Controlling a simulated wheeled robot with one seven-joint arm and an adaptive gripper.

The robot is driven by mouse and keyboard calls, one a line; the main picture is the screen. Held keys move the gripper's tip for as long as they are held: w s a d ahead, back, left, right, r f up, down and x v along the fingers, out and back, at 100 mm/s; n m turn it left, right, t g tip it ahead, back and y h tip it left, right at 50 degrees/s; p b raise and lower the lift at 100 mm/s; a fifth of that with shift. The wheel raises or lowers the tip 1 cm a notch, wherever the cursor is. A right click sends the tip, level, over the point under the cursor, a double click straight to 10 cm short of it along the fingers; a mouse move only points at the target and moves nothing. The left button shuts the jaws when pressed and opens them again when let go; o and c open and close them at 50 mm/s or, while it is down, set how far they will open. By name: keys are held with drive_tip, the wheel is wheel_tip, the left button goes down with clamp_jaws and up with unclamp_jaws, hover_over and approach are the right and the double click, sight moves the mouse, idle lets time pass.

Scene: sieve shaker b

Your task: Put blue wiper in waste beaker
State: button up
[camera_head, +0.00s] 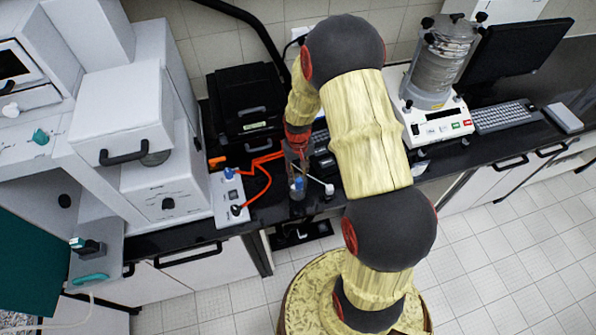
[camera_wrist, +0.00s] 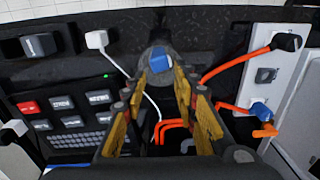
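A small blue piece (camera_head: 298,184), which looks like the blue wiper, sits at the mouth of a small greyish beaker (camera_head: 297,194) near the front edge of the dark bench. In the wrist view, the blue piece (camera_wrist: 161,62) lies just beyond my fingertips, inside the outline of the round grey beaker (camera_wrist: 157,80). My gripper (camera_wrist: 162,80) has its yellow-padded fingers apart, with nothing visible between them. In the head view, my gripper (camera_head: 298,158) points down above the beaker. The lower part of the beaker is hidden by my fingers in the wrist view.
A white box with orange cables (camera_head: 228,197) stands left of the beaker. A white-headed item (camera_head: 329,190) is close on its right. A black case (camera_head: 248,105) is behind. The sieve shaker (camera_head: 438,120) and a keyboard (camera_head: 507,117) are further right.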

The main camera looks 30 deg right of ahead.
drive_tip(key=shift+o, duration=0.7)
drive_tip(key=shift+r+p, duration=0.3)
drive_tip(key=s+a+r+t+b, duration=0.1)
drive_tip(key=a+r, duration=0.1)
drive_tip(key=r, duration=0.9)
drive_tip(key=s+a+r, duration=0.1)
drive_tip(key=a+r, duration=0.1)
drive_tip(key=r, duration=0.8)
drive_tip(key=s+a+r+n+t, duration=0.1)
drive_tip(key=s+a+r+t, duration=0.1)
drive_tip(key=s+a+r, duration=0.3)
drive_tip(key=s+a+r+n+t, duration=0.2)
drive_tip(key=s+a+r, duration=0.3)
drive_tip(key=s+r, duration=0.6)
drive_tip(key=shift+s+t, duration=0.3)
drive_tip(key=shift+s, duration=0.5)
